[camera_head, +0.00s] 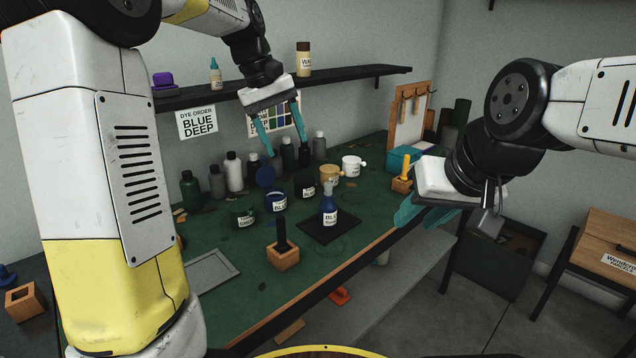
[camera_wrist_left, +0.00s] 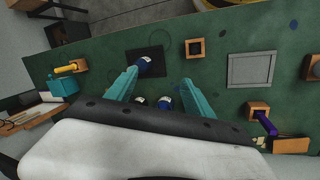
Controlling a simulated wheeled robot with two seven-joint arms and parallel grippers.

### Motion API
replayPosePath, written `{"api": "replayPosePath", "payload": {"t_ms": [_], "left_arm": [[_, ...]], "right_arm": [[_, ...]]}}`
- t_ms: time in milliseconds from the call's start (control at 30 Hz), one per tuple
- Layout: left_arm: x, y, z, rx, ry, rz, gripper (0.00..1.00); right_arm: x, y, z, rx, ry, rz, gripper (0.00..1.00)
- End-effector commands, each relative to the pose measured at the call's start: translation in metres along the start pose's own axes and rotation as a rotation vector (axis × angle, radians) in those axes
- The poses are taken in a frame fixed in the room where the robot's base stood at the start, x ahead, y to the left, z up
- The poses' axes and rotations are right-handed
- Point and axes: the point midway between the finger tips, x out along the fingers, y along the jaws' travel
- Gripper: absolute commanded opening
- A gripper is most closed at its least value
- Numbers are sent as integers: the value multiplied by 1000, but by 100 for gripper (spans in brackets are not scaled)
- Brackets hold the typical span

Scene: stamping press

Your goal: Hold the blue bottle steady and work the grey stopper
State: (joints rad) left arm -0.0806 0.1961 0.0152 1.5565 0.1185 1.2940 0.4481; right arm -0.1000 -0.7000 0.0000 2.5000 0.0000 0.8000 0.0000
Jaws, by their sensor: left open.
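The blue bottle (camera_head: 328,212) stands upright on a black mat (camera_head: 318,234) near the front of the green bench. Its narrow top (camera_head: 328,190) looks greyish; details are too small to tell. My left gripper (camera_head: 282,136) is open and empty, high above the back of the bench, apart from the bottle. In the left wrist view the bottle (camera_wrist_left: 146,66) shows beside one teal finger of the left gripper (camera_wrist_left: 159,80). My right gripper (camera_head: 418,212) hangs to the right of the bottle, off the bench's front edge; its finger spacing is unclear.
A wooden block with a black handle (camera_head: 284,252) stands left of the mat. Several jars and bottles, including a white mug (camera_head: 352,166), fill the back. A shelf (camera_head: 290,84) runs along the wall. A grey tray (camera_head: 212,272) lies at left.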

Motion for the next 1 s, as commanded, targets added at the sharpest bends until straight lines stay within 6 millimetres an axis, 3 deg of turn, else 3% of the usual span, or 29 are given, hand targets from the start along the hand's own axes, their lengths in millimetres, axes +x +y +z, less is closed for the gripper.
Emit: {"api": "replayPosePath", "payload": {"t_ms": [200, 500, 800, 1000], "left_arm": [[44, 28, -50, -128, -127, -28, 61], [122, 50, -98, -299, -293, -87, 61], [195, 54, -116, -428, -418, -150, 61], [215, 53, -117, -460, -450, -168, 61]], "right_arm": [[0, 0, 0, 0, 0, 0, 36], [0, 0, 0, 0, 0, 0, 36], [0, 0, 0, 0, 0, 0, 36], [0, 0, 0, 0, 0, 0, 36]]}}
